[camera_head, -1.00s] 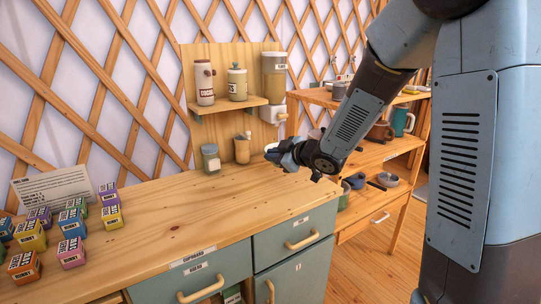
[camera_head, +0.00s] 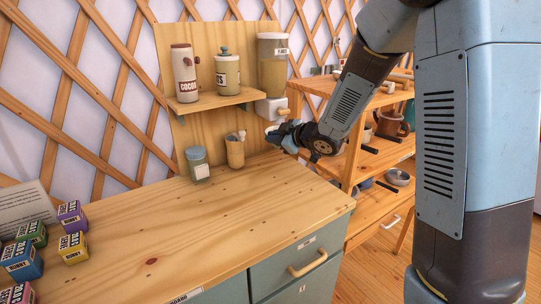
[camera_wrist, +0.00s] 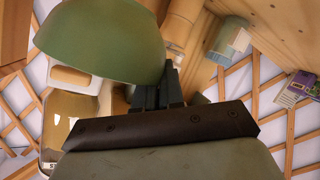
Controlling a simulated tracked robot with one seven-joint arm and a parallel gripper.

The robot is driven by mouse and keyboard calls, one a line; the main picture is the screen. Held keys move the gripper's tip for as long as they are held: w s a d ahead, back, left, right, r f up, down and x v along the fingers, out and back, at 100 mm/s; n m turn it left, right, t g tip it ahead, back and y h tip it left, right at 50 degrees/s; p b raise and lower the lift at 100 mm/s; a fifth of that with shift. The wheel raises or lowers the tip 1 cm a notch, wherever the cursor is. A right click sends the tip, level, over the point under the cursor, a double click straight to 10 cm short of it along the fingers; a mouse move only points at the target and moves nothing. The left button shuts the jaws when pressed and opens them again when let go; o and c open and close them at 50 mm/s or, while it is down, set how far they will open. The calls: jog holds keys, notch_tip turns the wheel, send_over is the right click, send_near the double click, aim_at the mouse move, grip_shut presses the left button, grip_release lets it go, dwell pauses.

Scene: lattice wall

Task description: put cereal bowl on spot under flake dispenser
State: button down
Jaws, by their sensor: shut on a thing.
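The flake dispenser (camera_head: 272,65) hangs at the right end of the back board, with its white spout part (camera_head: 273,109) below the shelf. My gripper (camera_head: 275,137) is just below that spout, over the back right of the counter. In the wrist view my gripper (camera_wrist: 165,88) is shut on the green cereal bowl (camera_wrist: 108,40), with the fingers at its rim. In the head view the bowl is mostly hidden by the gripper. The dispenser also shows at left in the wrist view (camera_wrist: 68,118). I cannot make out the spot beneath it.
A wooden cup (camera_head: 235,153) and a lidded jar (camera_head: 198,163) stand left of my gripper. Cocoa (camera_head: 185,72) and another canister (camera_head: 227,73) stand on the shelf (camera_head: 215,102). Small boxes (camera_head: 72,247) are at the left. The middle of the counter (camera_head: 170,225) is clear.

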jog(key=w+f, duration=0.1)
jog(key=w+a, duration=0.1)
jog(key=w, duration=0.1)
jog(key=w+f, duration=0.1)
jog(key=w, duration=0.1)
jog(key=shift+w+a+f, duration=0.25)
jog(key=shift+f, duration=0.1)
jog(key=w+f, duration=0.2)
jog(key=f, duration=0.1)
jog(key=w+f, duration=0.2)
jog(key=shift+a, duration=0.25)
jog(key=shift+w+f, duration=0.2)
jog(key=shift+f, duration=0.05)
jog(key=shift+w+f, duration=0.1)
jog(key=shift+f, duration=1.4)
jog(key=shift+f, duration=0.1)
jog(key=c, duration=1.3)
grip_release()
jog(key=shift+o, duration=0.2)
